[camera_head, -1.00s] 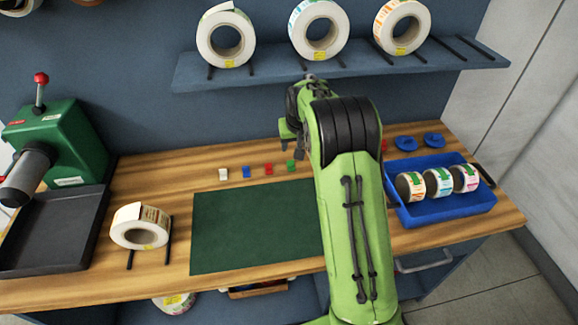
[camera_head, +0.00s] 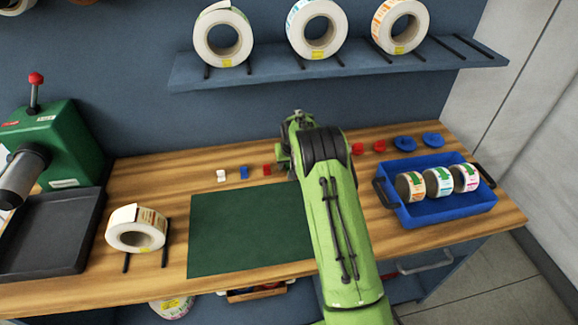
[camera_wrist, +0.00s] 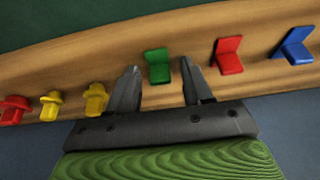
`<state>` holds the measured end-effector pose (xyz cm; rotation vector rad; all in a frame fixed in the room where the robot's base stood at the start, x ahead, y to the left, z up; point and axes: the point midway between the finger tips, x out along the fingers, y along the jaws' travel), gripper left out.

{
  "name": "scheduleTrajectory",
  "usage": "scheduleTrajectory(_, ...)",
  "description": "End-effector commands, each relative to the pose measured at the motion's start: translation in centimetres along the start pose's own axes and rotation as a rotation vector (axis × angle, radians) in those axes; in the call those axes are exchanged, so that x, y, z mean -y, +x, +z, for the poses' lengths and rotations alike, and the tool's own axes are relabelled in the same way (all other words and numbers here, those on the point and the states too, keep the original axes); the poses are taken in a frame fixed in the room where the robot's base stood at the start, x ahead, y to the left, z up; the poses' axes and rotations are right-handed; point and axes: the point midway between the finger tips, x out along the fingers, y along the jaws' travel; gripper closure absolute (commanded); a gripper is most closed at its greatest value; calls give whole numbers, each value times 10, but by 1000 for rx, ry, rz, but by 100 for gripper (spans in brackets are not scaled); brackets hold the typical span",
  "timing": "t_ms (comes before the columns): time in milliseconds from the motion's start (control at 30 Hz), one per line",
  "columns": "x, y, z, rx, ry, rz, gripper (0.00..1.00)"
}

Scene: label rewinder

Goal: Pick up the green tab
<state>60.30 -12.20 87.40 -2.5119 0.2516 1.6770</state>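The green tab (camera_wrist: 157,66) is a small L-shaped piece standing on the wooden bench, and it shows in the wrist view between the two fingertips. My gripper (camera_wrist: 160,76) is open, with one finger on each side of the tab and a visible gap to both. I cannot tell whether the fingers are down at the tab's height. In the head view my gripper (camera_head: 284,157) is over the back of the bench, largely behind my arm, and the green tab is hidden there.
A red tab (camera_wrist: 228,55) and a blue tab (camera_wrist: 293,46) stand to the right in the wrist view. Yellow pieces (camera_wrist: 95,99) and a red piece (camera_wrist: 14,109) stand to the left. A green mat (camera_head: 245,235) lies in front; a blue bin (camera_head: 440,214) holds label rolls.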

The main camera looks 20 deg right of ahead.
Motion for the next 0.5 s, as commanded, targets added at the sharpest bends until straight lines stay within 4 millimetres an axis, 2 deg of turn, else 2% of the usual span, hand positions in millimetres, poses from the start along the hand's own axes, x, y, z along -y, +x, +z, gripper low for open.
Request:
scheduleTrajectory(33,0,0,0,0,0,0,58)
scheduleTrajectory(300,0,0,0,1,0,0,100)
scheduleTrajectory(500,0,0,0,1,0,0,100)
